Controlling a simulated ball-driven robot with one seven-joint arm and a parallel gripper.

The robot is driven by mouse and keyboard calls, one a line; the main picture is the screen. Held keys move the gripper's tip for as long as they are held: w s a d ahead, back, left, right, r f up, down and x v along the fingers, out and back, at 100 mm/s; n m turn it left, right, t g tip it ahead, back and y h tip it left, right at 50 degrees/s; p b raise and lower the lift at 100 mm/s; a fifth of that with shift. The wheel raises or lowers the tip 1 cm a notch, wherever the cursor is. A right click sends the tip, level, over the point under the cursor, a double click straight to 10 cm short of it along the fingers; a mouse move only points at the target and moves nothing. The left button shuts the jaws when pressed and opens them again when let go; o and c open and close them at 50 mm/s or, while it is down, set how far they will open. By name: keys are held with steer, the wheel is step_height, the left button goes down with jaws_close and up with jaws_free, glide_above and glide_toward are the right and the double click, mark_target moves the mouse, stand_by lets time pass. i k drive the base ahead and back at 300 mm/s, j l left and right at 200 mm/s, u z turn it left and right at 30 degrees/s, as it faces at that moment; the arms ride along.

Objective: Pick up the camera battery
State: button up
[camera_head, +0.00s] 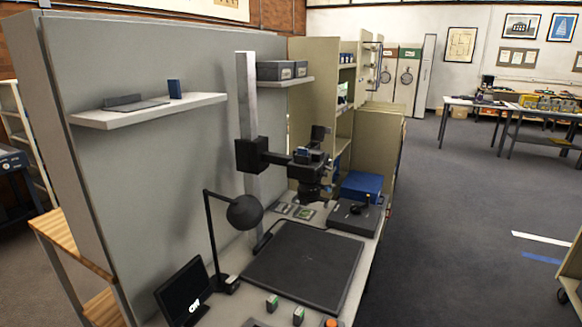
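I cannot tell for sure which thing is the camera battery. A small dark block with a green face (272,303) stands at the front of the workbench, and a similar block (298,315) stands just right of it. A small blue upright block (174,89) stands on the left wall shelf. A dark camera (310,163) is mounted on the copy stand's arm, above the bench. My gripper is not in view.
A black desk lamp (243,212), a small screen (184,292) and a large dark board (303,265) crowd the bench. A grey panel (150,160) borders the left. Grey floor (455,225) is open to the right.

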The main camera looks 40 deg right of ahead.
mark_target(272, 302)
steer(key=i, duration=1.35)
